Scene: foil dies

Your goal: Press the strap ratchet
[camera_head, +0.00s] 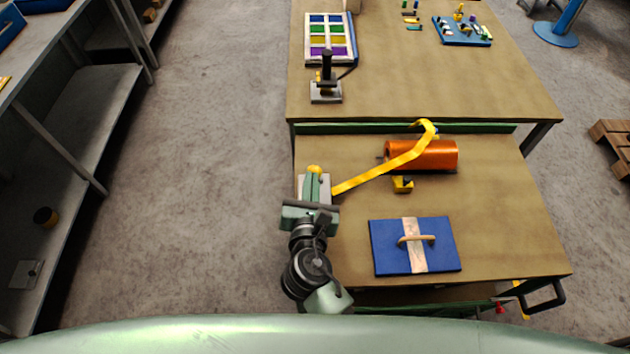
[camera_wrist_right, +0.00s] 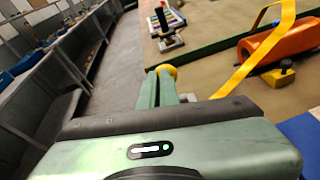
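The strap ratchet's yellow knob (camera_head: 313,169) shows at the left edge of the near bench, just past my right gripper's fingertips; the knob also shows in the right wrist view (camera_wrist_right: 167,70). A pale grey base (camera_head: 326,184) lies under it, mostly hidden by the gripper. A yellow strap (camera_head: 372,175) runs from there over an orange cylinder (camera_head: 435,155). My right gripper (camera_head: 314,177) has its green fingers close together, with the tips at the knob. Whether they touch it I cannot tell. My left gripper is not in view.
A small yellow-and-black block (camera_head: 402,185) sits before the cylinder. A blue board with a handle (camera_head: 386,258) lies at the bench's front. A joystick box (camera_head: 326,92), a colored panel (camera_head: 309,52) and a blue tray (camera_head: 452,36) stand on the far table.

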